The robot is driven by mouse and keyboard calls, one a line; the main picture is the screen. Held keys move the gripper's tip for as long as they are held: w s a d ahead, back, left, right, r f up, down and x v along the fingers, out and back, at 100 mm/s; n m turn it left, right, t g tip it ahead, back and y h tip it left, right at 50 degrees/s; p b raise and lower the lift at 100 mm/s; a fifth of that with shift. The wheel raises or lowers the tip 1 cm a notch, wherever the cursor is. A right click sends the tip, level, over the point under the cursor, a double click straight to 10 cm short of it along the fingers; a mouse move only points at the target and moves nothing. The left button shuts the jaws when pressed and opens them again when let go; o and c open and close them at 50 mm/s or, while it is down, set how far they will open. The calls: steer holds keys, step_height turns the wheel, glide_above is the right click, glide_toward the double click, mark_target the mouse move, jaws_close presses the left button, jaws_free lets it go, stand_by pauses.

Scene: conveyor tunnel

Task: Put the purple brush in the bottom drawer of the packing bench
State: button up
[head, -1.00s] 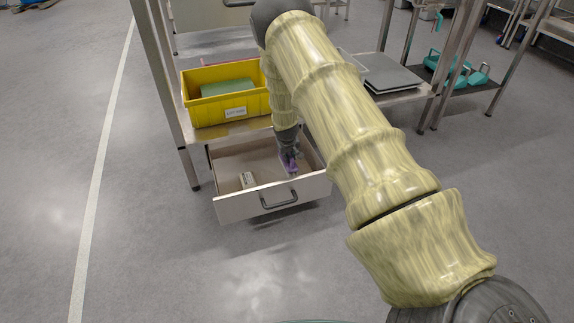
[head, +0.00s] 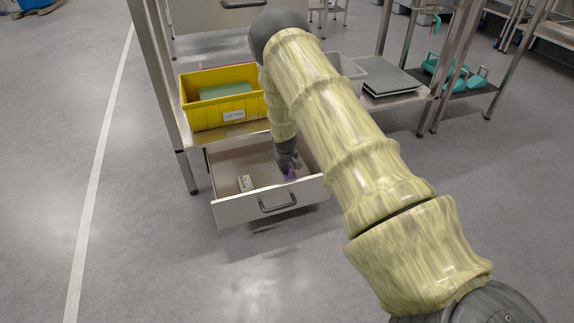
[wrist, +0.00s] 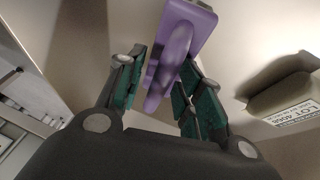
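The purple brush (wrist: 175,50) is down inside the open bottom drawer (head: 235,209) of the packing bench. In the wrist view it lies between the two fingers of my gripper (wrist: 163,75), with its wider head beyond the fingertips and its handle toward the palm. A narrow gap shows beside the handle, so the fingers look open around it. In the head view my gripper (head: 288,161) reaches low into the drawer. Only a little of the brush (head: 289,174) shows there beneath the fingers. Whether it rests fully on the drawer floor is hard to see.
A small labelled box (head: 246,183) lies in the drawer; it also shows in the wrist view (wrist: 285,98), right of my gripper. A yellow bin (head: 205,117) stands on the shelf above. A grey bin (head: 350,73) and flat grey item (head: 390,77) are right. Floor at left is clear.

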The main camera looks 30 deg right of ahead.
steer(key=shift+r, duration=0.15)
steer(key=p+v, duration=0.5)
steer(key=v, duration=0.7)
steer(key=shift+p, duration=0.4)
steer(key=shift+s, duration=0.1)
stand_by(0.6)
